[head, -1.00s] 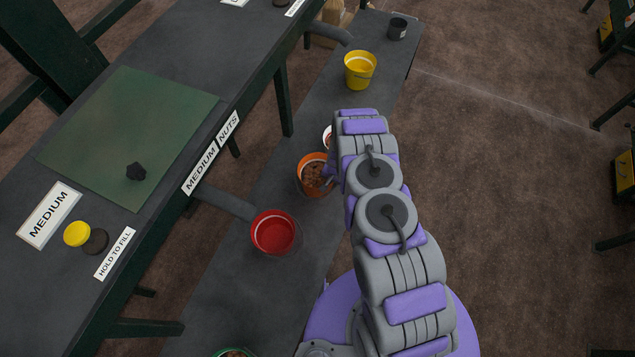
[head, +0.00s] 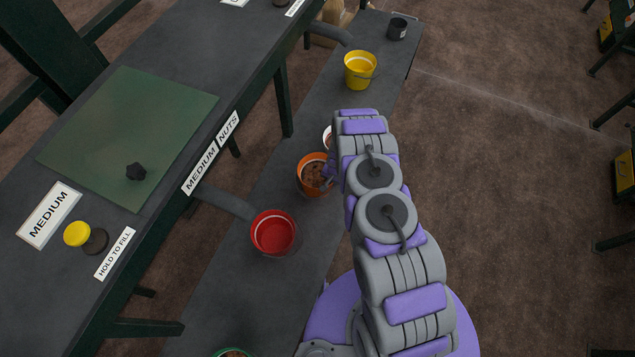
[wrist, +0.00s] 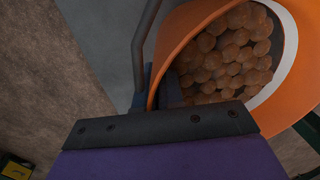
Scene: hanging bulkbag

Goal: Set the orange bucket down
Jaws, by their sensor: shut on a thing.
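The orange bucket (head: 305,181) is on or just over the grey bench (head: 237,262); I cannot tell whether its base touches. It holds many brown nuts (wrist: 228,55). In the wrist view the orange bucket (wrist: 192,28) fills the upper right, with its pale inner band showing. My gripper (wrist: 160,92) is shut on the bucket's rim at its near side. In the head view my gripper (head: 328,173) is at the bucket's right side, partly hidden by my arm. A grey bar, perhaps the handle, rises beside the rim in the wrist view.
A red bucket (head: 274,232) stands on the bench nearer me, under a grey spout. A white-rimmed container (head: 327,137) is just behind the orange bucket, mostly hidden. A yellow bucket (head: 360,70) and a dark cup (head: 397,28) stand farther back. The higher table (head: 60,110) lies left.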

